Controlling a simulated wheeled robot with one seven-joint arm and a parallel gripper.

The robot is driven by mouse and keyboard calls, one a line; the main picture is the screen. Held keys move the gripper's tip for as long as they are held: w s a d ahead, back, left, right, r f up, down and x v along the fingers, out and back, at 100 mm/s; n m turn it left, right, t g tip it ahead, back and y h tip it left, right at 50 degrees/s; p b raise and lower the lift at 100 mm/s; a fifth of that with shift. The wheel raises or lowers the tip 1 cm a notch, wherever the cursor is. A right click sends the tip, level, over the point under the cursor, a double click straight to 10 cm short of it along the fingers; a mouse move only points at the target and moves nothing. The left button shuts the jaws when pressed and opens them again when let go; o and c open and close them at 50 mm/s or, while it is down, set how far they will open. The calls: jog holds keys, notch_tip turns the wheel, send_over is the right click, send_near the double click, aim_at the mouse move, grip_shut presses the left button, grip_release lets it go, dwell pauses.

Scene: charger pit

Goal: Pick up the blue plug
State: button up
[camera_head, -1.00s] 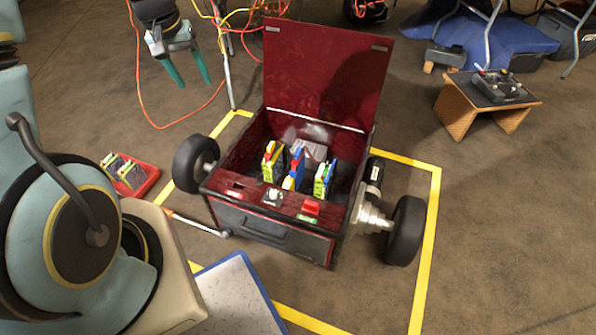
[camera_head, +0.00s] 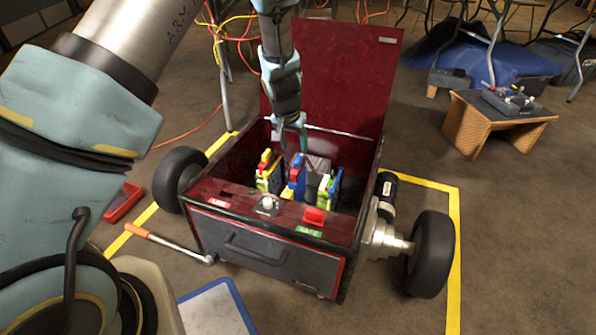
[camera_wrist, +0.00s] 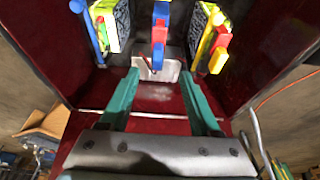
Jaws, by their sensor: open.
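The blue plug (camera_head: 295,187), with a red part near its top, stands in the middle of the open dark red box (camera_head: 230,190). In the wrist view the blue plug (camera_wrist: 159,52) shows at the top centre, ahead of the gap between my fingertips. My gripper (camera_head: 292,140) points down into the box, above and just behind the blue plug in the head view. In the wrist view my gripper (camera_wrist: 158,76) has its two green fingers apart with nothing held. I cannot tell exactly how far the fingertips are from the plug.
A yellow plug with red (camera_head: 267,172) stands left of the blue plug, and a green-yellow plug with blue (camera_head: 329,186) stands right. The raised lid (camera_head: 335,75) rises behind my gripper. The box front has a red switch (camera_head: 314,215) and a silver knob (camera_head: 267,205).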

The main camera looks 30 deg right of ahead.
aim_at(298, 160)
jog(key=b+x, duration=0.1)
jog(key=x, duration=0.3)
jog(key=shift+f, duration=0.1)
jog(key=x, duration=0.1)
jog(key=b+x, duration=0.2)
jog(key=x, duration=0.1)
jog(key=shift+s+f, duration=0.15)
jog(key=shift+s, duration=0.1)
jog(key=shift+w+d+f+b, duration=0.2)
jog(key=shift+f+b, duration=0.1)
jog(key=shift+f, duration=0.1)
jog(key=shift+c, duration=0.4)
grip_shut()
